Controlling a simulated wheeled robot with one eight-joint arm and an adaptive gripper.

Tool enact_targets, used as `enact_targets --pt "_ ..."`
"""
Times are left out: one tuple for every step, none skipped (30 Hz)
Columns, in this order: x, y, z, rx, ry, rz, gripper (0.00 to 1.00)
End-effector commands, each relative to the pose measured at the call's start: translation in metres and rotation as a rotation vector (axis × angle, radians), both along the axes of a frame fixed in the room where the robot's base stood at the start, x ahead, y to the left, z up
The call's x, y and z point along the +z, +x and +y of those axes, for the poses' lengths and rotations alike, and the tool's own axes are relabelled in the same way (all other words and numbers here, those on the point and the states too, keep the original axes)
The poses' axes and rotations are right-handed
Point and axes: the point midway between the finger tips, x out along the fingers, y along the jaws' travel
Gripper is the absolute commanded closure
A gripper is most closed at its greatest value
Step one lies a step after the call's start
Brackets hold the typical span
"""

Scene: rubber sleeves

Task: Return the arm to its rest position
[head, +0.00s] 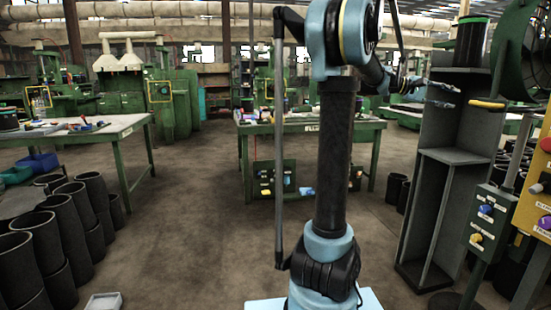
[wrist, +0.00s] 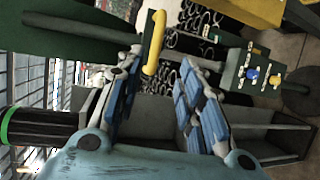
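My arm rises through the middle of the head view and reaches to the right at the top. My gripper (head: 452,93) is up beside the upper part of a grey shelf stand (head: 455,152). In the wrist view my gripper (wrist: 163,78) has its two blue-padded fingers spread apart, with nothing held between them. A yellow handle (head: 487,104) is just past the fingertips in the head view. The handle also shows beyond the finger gap in the wrist view (wrist: 153,45). Whether a finger touches it cannot be told.
A black sleeve with a green rim (head: 472,43) stands on the shelf stand. Control boxes (head: 488,222) are at right. Black sleeves (head: 72,215) stand at left. Green-legged tables (head: 100,132) are behind. The floor between (head: 190,215) is clear.

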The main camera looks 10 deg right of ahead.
Motion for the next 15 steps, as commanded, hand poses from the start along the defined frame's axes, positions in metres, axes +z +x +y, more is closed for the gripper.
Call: enact_targets --pt "-0.006 0.0 0.011 0.01 0.016 -0.014 0.65" --pt "-0.01 0.0 0.019 0.018 0.03 -0.025 0.65" --pt "-0.018 -0.001 0.031 0.028 0.053 -0.044 0.65" --pt "-0.024 -0.001 0.042 0.038 0.073 -0.059 0.65" --pt "-0.032 -0.001 0.054 0.048 0.095 -0.075 0.65" --pt "-0.042 -0.002 0.07 0.062 0.126 -0.098 0.65" --pt "-0.05 -0.003 0.082 0.073 0.15 -0.114 0.65" --pt "-0.059 -0.004 0.094 0.083 0.175 -0.131 0.65" --pt "-0.07 -0.006 0.111 0.097 0.209 -0.153 0.65" --pt "-0.078 -0.007 0.123 0.106 0.235 -0.167 0.65" --pt "-0.087 -0.009 0.135 0.116 0.26 -0.182 0.65" --pt "-0.098 -0.012 0.152 0.129 0.295 -0.202 0.65" --pt "-0.107 -0.013 0.164 0.138 0.321 -0.215 0.65" --pt "-0.116 -0.016 0.176 0.147 0.348 -0.229 0.65" --pt "-0.127 -0.019 0.193 0.16 0.383 -0.247 0.65"
